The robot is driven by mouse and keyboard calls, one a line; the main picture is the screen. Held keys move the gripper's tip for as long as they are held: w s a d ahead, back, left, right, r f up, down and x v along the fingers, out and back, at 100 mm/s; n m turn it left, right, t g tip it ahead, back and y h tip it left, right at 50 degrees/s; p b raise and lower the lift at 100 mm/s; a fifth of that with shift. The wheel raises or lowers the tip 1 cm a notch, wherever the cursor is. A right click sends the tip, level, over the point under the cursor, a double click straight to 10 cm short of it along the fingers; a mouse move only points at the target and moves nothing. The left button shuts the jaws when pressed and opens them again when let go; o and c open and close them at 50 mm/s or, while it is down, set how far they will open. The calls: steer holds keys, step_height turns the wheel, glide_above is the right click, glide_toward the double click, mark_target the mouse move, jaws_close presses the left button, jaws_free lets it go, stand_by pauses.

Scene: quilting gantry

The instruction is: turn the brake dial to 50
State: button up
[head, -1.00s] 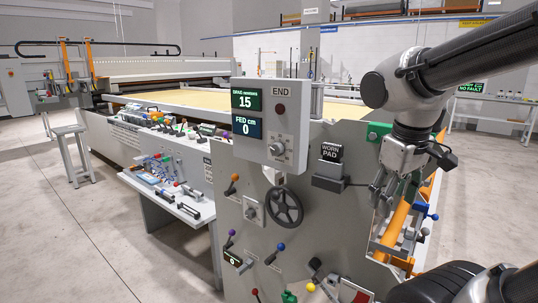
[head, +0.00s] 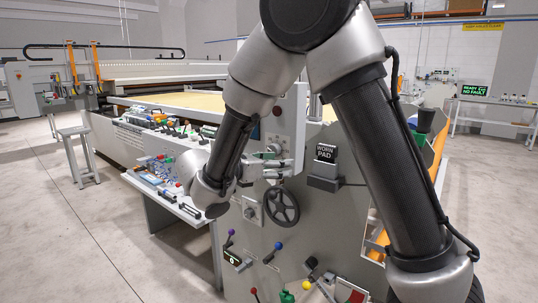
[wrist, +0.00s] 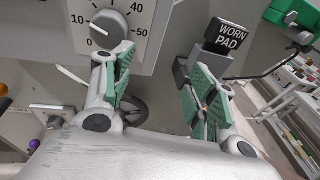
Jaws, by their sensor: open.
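The brake dial (wrist: 108,22) is a grey round knob on a pale panel at the upper left of the wrist view. Marks 0, 10, 40 and 50 show around it; the top of its scale is cut off, and I cannot tell its setting for sure. My gripper (wrist: 160,82) is open and empty. Its left finger is just below and right of the dial, overlapping the panel's lower edge in the picture; no finger is around the knob. In the head view, my gripper (head: 287,168) is in front of the panel (head: 292,120), and my arm hides the displays.
A black handwheel (head: 282,206) sits below my gripper. A "WORN PAD" sign (head: 326,153) on a dark block stands to the right. Coloured levers, including a blue-knobbed one (head: 278,246), stick out lower on the cabinet. A tool-covered shelf (head: 160,180) is at the left.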

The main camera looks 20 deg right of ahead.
mark_target(274, 150)
steer(key=w+a+n+t, duration=0.3)
steer(key=a+n+t, duration=0.1)
steer(key=a, duration=0.1)
steer(key=x, duration=0.7)
steer(key=shift+r, duration=0.45)
steer(key=c, duration=1)
